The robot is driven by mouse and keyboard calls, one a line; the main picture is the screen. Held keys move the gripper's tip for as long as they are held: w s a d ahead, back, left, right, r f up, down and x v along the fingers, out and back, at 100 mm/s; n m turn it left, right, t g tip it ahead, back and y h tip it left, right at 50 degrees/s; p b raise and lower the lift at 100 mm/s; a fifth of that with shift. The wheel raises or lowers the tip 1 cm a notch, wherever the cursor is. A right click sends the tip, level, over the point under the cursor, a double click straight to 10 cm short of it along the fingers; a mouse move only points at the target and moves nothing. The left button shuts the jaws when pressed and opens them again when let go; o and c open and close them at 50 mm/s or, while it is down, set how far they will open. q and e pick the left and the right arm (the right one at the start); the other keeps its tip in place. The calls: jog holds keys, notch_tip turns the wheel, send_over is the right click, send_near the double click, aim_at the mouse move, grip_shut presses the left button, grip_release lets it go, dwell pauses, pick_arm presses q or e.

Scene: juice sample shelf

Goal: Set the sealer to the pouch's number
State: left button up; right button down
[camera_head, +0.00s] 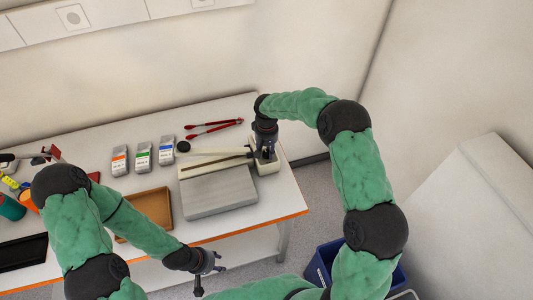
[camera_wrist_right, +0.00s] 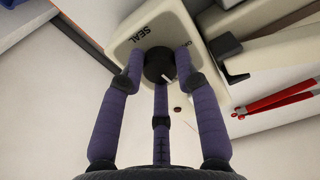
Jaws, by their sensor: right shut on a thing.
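The sealer (camera_head: 219,193) stands at the table's right end, with a grey plate in front, a long cream lever arm and a cream control box (camera_wrist_right: 200,25). In the right wrist view the box is marked SEAL beside a black dial (camera_wrist_right: 158,66) with a white pointer. My right gripper (camera_head: 266,152) is above the box, and its fingers (camera_wrist_right: 160,75) are closed around the dial. Three pouches, with orange (camera_head: 120,162), green (camera_head: 142,156) and blue (camera_head: 166,150) labels, stand behind; their numbers are too small to read. My left gripper (camera_head: 209,282) is open and empty before the table's front edge.
Red tongs (camera_head: 214,129) lie behind the sealer, also in the right wrist view (camera_wrist_right: 276,101). A brown tray (camera_head: 150,208) lies left of the sealer. A black tray (camera_head: 22,253) lies at the left. A blue bin (camera_head: 322,262) stands on the floor.

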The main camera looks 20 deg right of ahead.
aim_at(266, 153)
jog(key=shift+s+f+m, duration=0.1)
jog(key=shift+m, duration=0.5)
jog(key=shift+b, duration=0.35)
jog(key=c, duration=0.9)
grip_release()
jog(key=shift+r, duration=0.6)
notch_tip(266, 153, up, 11)
